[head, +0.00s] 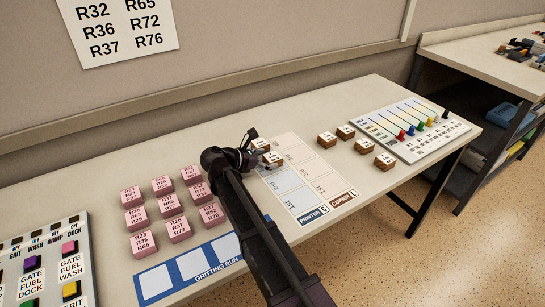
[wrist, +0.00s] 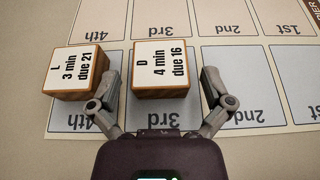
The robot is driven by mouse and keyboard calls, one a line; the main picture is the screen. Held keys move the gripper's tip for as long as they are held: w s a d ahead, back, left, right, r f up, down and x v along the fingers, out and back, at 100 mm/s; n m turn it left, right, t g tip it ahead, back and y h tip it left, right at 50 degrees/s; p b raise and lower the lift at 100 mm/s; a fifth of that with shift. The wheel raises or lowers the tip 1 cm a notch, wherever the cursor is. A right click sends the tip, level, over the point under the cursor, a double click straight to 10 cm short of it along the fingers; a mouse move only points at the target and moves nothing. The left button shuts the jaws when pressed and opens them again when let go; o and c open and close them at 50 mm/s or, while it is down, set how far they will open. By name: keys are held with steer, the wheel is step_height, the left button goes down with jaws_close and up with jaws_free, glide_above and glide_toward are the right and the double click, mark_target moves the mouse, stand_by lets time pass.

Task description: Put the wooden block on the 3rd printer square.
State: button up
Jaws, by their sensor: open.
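In the wrist view a wooden block labelled "D, 4 min, due 16" (wrist: 161,70) is over the 3rd square (wrist: 160,117) of the pale blue row, the printer column. My gripper (wrist: 160,76) is open, one finger on each side of this block, with gaps visible. The block appears to rest on the square, its edge hiding part of it. A second wooden block, "L, 3 min, due 21" (wrist: 80,70), lies at the 4th square, left of the left finger. In the head view both blocks show beside my arm's end, block D (head: 273,159) nearer.
Several more wooden blocks (head: 364,145) stand right of the printer and copier sheet (head: 312,215). A board with coloured pegs (head: 410,130) lies farther right. Pink blocks (head: 168,205) and the gritting run strip (head: 190,268) are left of my arm. The near printer squares are bare.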

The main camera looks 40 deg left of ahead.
steer(key=p+v, duration=0.3)
steer(key=v, duration=0.7)
steer(key=shift+d, duration=0.1)
